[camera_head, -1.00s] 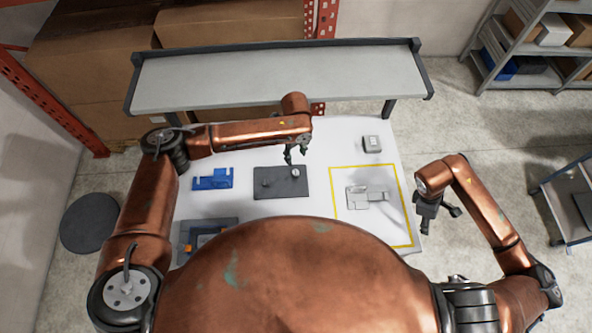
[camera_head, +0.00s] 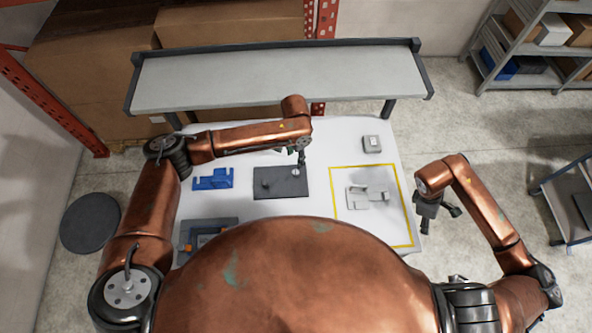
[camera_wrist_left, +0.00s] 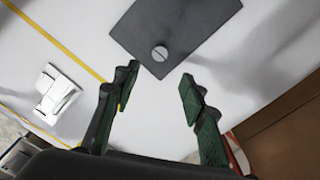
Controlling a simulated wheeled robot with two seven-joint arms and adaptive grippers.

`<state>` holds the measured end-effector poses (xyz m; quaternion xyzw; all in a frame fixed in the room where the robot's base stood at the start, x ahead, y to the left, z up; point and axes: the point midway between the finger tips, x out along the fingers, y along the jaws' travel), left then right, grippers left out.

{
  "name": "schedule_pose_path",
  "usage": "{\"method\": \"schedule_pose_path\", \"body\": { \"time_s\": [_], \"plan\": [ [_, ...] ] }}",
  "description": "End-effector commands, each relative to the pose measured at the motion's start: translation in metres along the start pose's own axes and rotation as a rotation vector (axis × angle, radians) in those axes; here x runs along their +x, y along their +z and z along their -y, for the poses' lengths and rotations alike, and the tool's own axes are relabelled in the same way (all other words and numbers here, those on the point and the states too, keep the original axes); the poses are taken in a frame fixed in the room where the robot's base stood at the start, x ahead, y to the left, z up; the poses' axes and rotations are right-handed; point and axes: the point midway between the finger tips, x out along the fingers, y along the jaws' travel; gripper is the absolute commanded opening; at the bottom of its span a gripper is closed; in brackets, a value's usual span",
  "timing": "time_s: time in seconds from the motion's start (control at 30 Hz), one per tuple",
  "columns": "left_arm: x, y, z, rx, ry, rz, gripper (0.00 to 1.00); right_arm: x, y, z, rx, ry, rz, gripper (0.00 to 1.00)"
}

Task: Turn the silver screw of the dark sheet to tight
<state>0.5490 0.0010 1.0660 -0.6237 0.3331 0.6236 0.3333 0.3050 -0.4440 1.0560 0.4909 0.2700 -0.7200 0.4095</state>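The dark sheet (camera_head: 275,187) lies flat on the white table. The silver screw (camera_head: 296,172) is a small round head near its far right corner. In the left wrist view the screw (camera_wrist_left: 160,53) shows a slot across its head, near a corner of the dark sheet (camera_wrist_left: 175,25). My left gripper (camera_wrist_left: 158,84) is open and empty, its two green-dark fingers apart, with the screw ahead of the gap between the tips. In the head view the left gripper (camera_head: 300,158) is at the sheet's far right corner, partly hidden by its arm. My right gripper (camera_head: 438,215) is open and empty off the table's right side.
A blue bracket (camera_head: 213,179) lies left of the sheet. A grey part (camera_head: 367,198) lies inside a yellow outline on the right, with a grey box (camera_head: 371,144) behind it. A raised grey shelf (camera_head: 275,78) spans the back. A grey tray (camera_head: 190,233) is front left.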

Motion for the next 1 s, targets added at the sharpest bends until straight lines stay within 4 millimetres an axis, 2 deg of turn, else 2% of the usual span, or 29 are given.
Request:
{"method": "schedule_pose_path", "body": {
  "time_s": [0.4,0.53,0.73,1.0],
  "plan": [
    [0.076,0.001,-0.001,0.002,0.002,0.002,0.39,0.000,0.000,0.000,0.000,0.000,0.000,0.39],
    [0.095,0.000,-0.001,0.003,0.000,0.002,0.39,0.000,0.000,0.000,0.000,0.000,0.000,0.39],
    [0.111,0.000,0.000,0.003,0.000,0.001,0.39,0.000,0.000,0.000,0.000,0.000,0.000,0.39],
    [0.114,0.000,0.000,0.004,0.000,0.000,0.39,0.000,0.000,0.000,0.000,0.000,0.000,0.39]
  ]
}}
